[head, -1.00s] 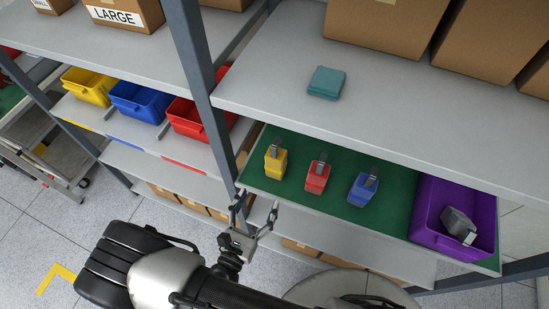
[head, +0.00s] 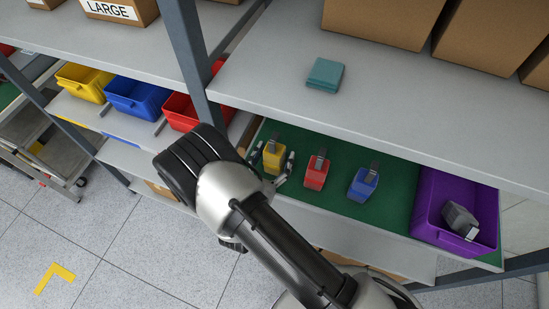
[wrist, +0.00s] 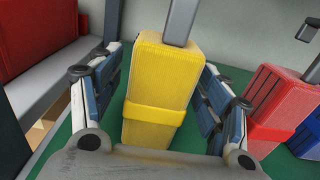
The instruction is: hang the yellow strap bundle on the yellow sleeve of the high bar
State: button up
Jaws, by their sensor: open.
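The yellow strap bundle (head: 272,158) stands upright at the left end of the green mat on the lower shelf, with a grey metal piece on its top. In the wrist view the yellow strap bundle (wrist: 158,88) is between the two fingers of my open gripper (wrist: 165,100). Small gaps show on both sides of it. In the head view my gripper (head: 270,168) is at the bundle, partly hidden by my arm. The high bar and its yellow sleeve are not in view.
A red bundle (head: 316,173) and a blue bundle (head: 363,183) stand to the right, then a purple bin (head: 484,205) holding a dark block. A shelf post (head: 190,65) rises close on the left. The upper shelf (head: 400,125) overhangs behind.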

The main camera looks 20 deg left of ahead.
jog(key=c, duration=1.2)
